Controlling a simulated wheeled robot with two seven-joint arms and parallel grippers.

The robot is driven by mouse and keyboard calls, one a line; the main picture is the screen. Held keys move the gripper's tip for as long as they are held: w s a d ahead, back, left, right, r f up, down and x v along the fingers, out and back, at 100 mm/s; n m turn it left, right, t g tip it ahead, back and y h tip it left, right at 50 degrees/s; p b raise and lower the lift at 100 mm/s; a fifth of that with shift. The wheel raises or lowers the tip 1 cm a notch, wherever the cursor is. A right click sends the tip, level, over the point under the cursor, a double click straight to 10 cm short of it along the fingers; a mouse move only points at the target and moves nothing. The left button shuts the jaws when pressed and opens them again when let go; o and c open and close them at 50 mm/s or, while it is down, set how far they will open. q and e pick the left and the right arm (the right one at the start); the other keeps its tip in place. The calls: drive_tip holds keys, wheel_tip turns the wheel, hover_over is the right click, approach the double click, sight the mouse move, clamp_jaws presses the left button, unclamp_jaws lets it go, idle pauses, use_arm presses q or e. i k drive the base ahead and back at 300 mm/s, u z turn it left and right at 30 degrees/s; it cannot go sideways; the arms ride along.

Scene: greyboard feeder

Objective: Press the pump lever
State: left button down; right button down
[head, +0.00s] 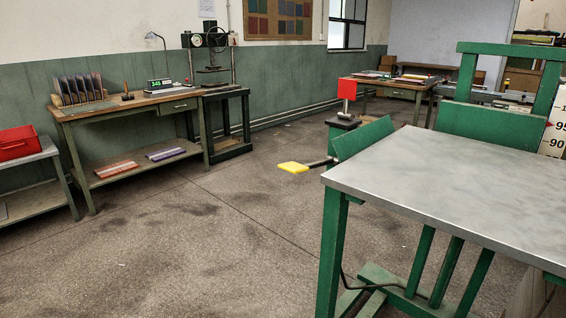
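A lever with a flat yellow paddle (293,167) sticks out to the left from the green machine in the middle of the head view. Its dark arm (321,162) runs to the machine's side, near a tilted green plate (364,138). The paddle is above the floor and nothing touches it. A red block (347,88) stands on a short post behind the lever; I cannot tell its exact role. Neither of my grippers is in view.
A green-framed table with a grey metal top (455,180) fills the right. A wooden workbench (130,103) and a red toolbox (18,142) on a grey bench stand along the left wall. The concrete floor (200,250) left of the lever is clear.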

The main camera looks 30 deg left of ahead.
sight(292, 167)
drive_tip(key=k, duration=0.6)
drive_tip(key=u, duration=0.6)
drive_tip(key=i, duration=0.95)
drive_tip(key=z, duration=0.1)
